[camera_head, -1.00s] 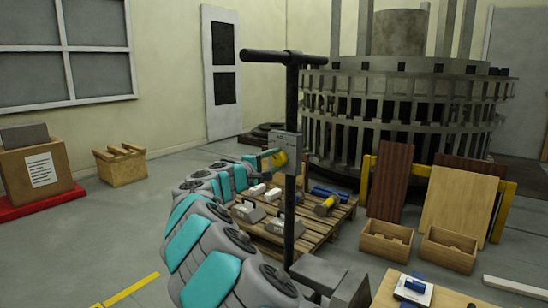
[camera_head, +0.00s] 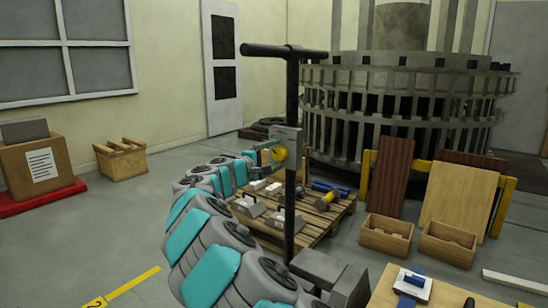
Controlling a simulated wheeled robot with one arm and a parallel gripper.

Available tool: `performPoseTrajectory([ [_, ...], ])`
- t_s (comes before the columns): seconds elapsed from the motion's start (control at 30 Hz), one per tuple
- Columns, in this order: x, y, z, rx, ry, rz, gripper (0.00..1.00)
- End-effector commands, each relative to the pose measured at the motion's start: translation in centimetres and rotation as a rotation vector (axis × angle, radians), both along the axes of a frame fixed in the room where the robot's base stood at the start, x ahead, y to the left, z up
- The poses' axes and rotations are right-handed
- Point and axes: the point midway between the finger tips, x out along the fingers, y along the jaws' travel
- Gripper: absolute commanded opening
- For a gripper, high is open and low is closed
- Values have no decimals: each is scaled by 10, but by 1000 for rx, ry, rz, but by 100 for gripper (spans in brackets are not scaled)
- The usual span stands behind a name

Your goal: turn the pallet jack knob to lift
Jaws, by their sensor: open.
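The pallet jack (camera_head: 290,95) stands upright in the middle of the view, with a dark post and a T-handle across the top. A grey control box (camera_head: 291,137) sits on the post, and the round yellow knob (camera_head: 279,154) is on its left side. My gripper (camera_head: 270,153) reaches in from the left and is open. Its small fingers are at the knob, and the knob shows partly between and behind them. I cannot tell whether the fingers touch it. The knob's marking is too small to read.
A wooden pallet (camera_head: 322,222) with several metal parts lies behind the post. Wooden crates (camera_head: 388,236) and leaning boards stand to the right. A large grey turret (camera_head: 400,110) fills the back. Open floor (camera_head: 115,215) lies to the left.

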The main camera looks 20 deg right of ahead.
Motion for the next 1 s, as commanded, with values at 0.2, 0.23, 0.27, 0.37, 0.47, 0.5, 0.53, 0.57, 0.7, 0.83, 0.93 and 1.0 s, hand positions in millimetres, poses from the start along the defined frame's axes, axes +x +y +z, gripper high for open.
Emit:
performPoseTrajectory([
  [0.2,-6,9,0,-2,0,1,86],
  [0.23,-8,13,1,-3,-1,1,86],
  [0.27,-11,16,1,-3,-1,0,86],
  [0.37,-20,31,1,-3,-2,1,86],
  [0.47,-29,45,0,-1,-2,2,86],
  [0.5,-31,50,1,-1,-2,3,86],
  [0.53,-33,53,1,0,-1,4,86],
  [0.57,-35,56,1,0,-1,3,86],
  [0.7,-41,65,1,-1,0,3,86],
  [0.83,-43,66,1,-1,0,2,86],
  [0.93,-43,66,1,0,0,1,86],
  [1.0,-43,66,1,0,0,1,86],
])
